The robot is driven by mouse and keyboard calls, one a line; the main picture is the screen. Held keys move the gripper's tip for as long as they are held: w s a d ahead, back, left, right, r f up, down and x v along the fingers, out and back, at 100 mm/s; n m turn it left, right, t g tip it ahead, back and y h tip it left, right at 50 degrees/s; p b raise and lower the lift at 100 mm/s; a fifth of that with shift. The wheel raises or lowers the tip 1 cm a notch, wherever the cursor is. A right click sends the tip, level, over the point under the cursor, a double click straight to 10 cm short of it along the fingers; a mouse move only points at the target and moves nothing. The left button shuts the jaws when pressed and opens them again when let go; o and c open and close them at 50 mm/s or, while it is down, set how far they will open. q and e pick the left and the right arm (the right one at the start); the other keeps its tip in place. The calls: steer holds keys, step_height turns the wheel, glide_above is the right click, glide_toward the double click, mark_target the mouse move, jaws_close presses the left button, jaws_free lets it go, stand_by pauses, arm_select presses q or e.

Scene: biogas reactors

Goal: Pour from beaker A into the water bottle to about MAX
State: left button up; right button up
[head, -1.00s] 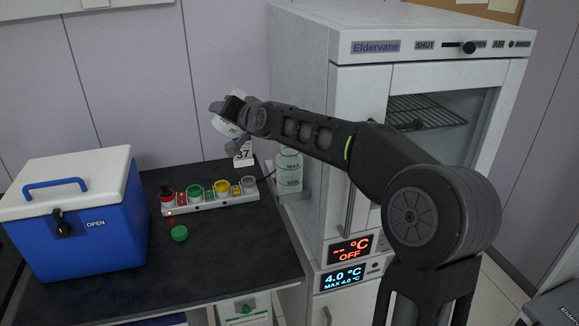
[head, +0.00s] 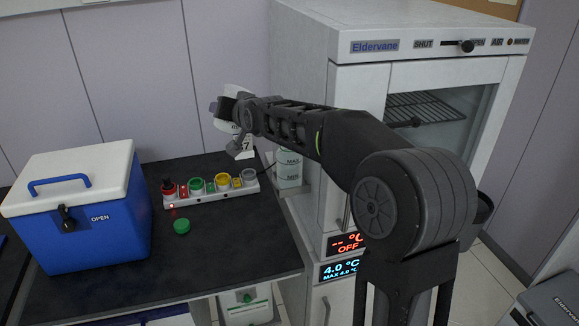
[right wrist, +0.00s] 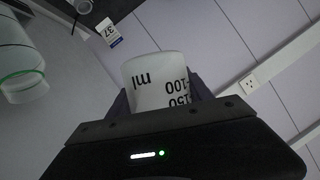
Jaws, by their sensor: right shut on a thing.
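My right gripper (head: 226,108) is shut on a white beaker (head: 237,92) with black ml marks, and holds it above the back of the bench. The beaker fills the middle of the right wrist view (right wrist: 160,76), its marks upside down there. The gripper partly hides it in the head view, so its exact tilt and contents are unclear. The pale water bottle (head: 289,170) with MAX and MIN marks stands right of and below the beaker, apart from it; my arm partly covers its top. It also shows at the left of the right wrist view (right wrist: 22,62). Its level is unclear. My left gripper is out of view.
A white 37 tag (head: 243,147) is below the gripper. A blue cooler (head: 95,220) is left; a white cabinet (head: 345,90) is right.

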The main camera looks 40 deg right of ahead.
steer(key=shift+a+r+n+h, duration=0.25)
steer(key=shift+n+h, duration=0.45)
steer(key=shift+n, duration=0.3)
steer(key=shift+d+r+n+g+h, duration=0.1)
steer(key=shift+d+n+g+h, duration=0.15)
steer(key=shift+n+h, duration=0.3)
